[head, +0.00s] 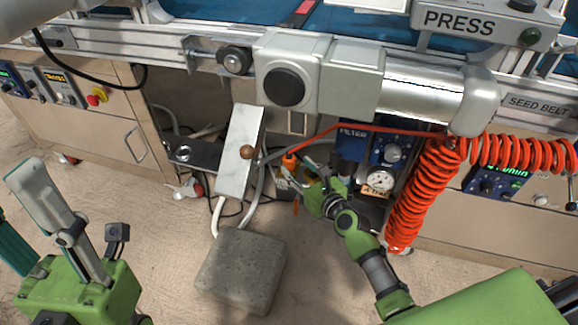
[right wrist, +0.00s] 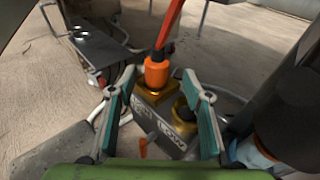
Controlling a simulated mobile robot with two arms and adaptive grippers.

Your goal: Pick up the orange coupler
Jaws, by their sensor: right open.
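The orange coupler (right wrist: 157,70) stands upright on a brass fitting in the right wrist view, with a red-orange hose rising from its top. It also shows as a small orange patch in the head view (head: 290,163), partly hidden by my gripper. My right gripper (right wrist: 159,82) is open, its two teal-padded fingers on either side of the coupler, with gaps left and right. In the head view my right gripper (head: 300,172) is close beside the coupler. My left gripper (head: 17,200) is at the far left, its fingers apart and empty, partly cut off by the edge.
A grey block (head: 241,270) lies on the floor left of my right arm. A white panel with a brown knob (head: 247,152) stands beside the coupler. A pressure gauge (head: 379,181), a blue filter box (head: 352,143) and a coiled orange hose (head: 425,190) are to the right.

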